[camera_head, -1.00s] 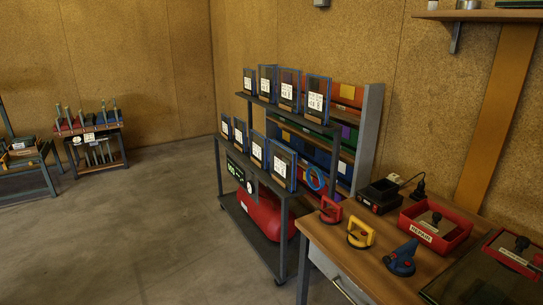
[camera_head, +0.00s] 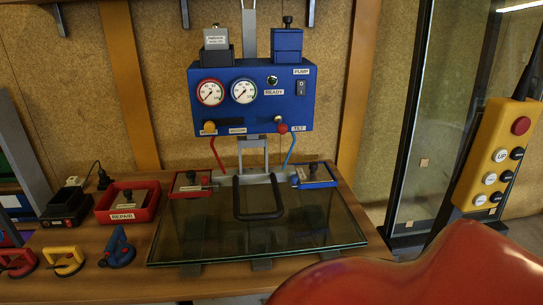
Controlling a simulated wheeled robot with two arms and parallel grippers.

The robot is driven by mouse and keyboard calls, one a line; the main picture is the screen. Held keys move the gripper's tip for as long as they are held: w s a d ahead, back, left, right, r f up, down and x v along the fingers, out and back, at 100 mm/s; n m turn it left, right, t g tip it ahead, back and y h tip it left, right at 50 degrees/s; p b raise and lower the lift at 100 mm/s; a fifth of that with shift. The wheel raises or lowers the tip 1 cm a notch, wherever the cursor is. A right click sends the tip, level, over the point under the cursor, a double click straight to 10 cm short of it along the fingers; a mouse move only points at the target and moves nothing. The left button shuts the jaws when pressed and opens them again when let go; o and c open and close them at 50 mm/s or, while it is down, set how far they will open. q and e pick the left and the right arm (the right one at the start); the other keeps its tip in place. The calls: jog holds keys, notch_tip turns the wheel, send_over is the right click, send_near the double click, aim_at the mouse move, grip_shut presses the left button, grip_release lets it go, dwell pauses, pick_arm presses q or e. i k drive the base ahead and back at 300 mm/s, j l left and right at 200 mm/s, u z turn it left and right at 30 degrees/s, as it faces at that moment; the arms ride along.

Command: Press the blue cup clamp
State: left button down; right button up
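A blue suction cup (camera_head: 118,248) with a raised handle stands on the wooden table, at the left end of the glass pane. A yellow cup (camera_head: 66,261) and a red cup (camera_head: 17,262) stand to its left. A blue tray (camera_head: 315,177) with a black knob lies at the back right of the glass pane (camera_head: 295,235), and a similar red tray (camera_head: 190,184) lies at its back left. A black U-shaped handle (camera_head: 258,214) rests over the pane. Neither of my grippers is in view, and nothing touches the blue cup.
A blue pump panel (camera_head: 253,98) with two gauges stands behind the pane. A red REPAIR tray (camera_head: 126,203) and a black charger (camera_head: 66,208) sit at the back left. A yellow button pendant (camera_head: 493,155) and tall glass frame (camera_head: 436,110) are on the right.

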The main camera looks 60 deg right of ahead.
aim_at(294, 179)
jog(key=z, duration=1.7)
